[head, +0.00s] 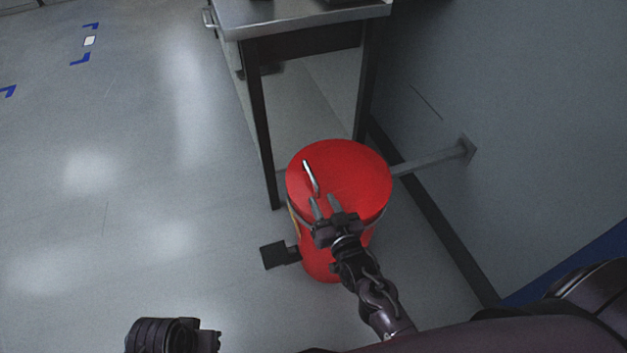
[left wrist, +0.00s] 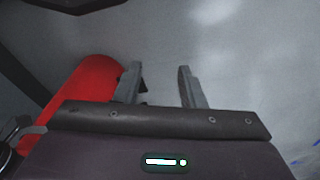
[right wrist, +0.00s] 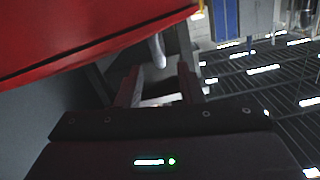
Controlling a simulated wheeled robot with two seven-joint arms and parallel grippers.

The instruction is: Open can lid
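A red can (head: 345,165) with a round red lid stands on the floor beside the table. A thin metal handle (head: 312,178) rises from the lid's left part. My right gripper (head: 325,208) is over the near part of the lid, its fingers apart and pointing toward the handle. In the right wrist view the red lid (right wrist: 75,40) fills the upper left, and the pale handle (right wrist: 158,52) shows just beyond the open fingertips, apart from them. My left gripper (left wrist: 160,82) is open and empty; the red can (left wrist: 75,100) shows to its left in the left wrist view.
A metal-topped table (head: 300,18) with dark legs stands behind the can. A grey wall (head: 500,110) with a bar (head: 430,162) is close on the right. A black pedal (head: 280,254) sticks out at the can's base. The floor (head: 120,200) on the left is clear.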

